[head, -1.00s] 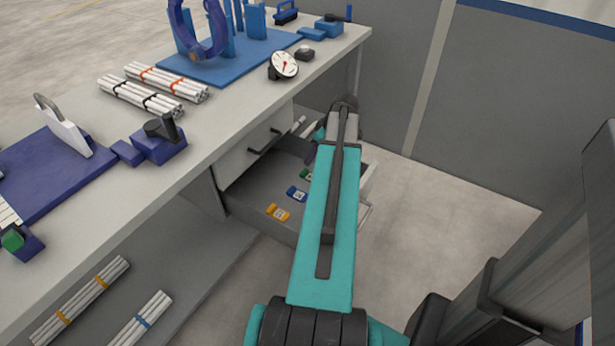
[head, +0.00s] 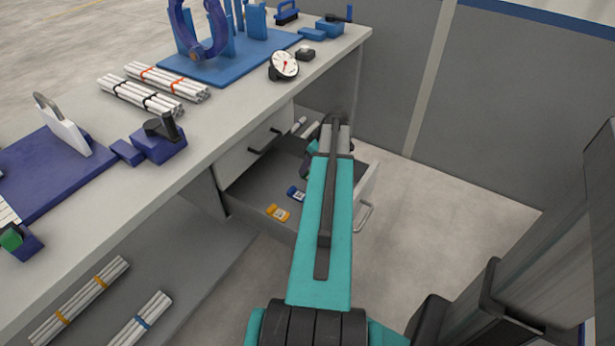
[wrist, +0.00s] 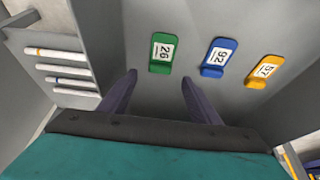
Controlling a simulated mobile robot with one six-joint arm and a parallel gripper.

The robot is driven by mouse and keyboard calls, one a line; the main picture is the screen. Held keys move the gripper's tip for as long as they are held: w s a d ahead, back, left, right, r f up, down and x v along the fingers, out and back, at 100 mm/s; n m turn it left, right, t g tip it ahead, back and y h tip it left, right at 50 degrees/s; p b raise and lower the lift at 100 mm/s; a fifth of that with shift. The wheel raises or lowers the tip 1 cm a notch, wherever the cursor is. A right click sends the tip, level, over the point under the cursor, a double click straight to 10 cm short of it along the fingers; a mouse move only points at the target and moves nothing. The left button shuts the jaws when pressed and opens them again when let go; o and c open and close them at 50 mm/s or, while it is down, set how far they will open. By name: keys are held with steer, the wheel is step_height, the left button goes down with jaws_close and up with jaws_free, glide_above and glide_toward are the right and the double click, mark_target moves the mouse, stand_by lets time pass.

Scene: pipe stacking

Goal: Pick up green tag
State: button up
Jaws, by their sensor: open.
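The green tag (wrist: 161,53), marked 26, lies on the drawer floor in the wrist view. My gripper (wrist: 160,80) is open and empty. Its two purple fingers point towards the green tag, which lies just beyond the fingertips and between their lines. I cannot tell the height of the fingers above the drawer floor. My gripper is mostly hidden there too, inside the open drawer (head: 249,205).
A blue tag (wrist: 218,57) and a yellow tag (wrist: 264,71) lie to the right of the green one. White pipes (wrist: 62,73) lie at the drawer's left side. The drawer walls enclose my gripper. The worktop (head: 215,137) stands to the left above the drawer.

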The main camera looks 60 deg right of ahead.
steer(key=shift+x, duration=2.4)
steer(key=c, duration=1.1)
steer(key=shift+r, duration=0.2)
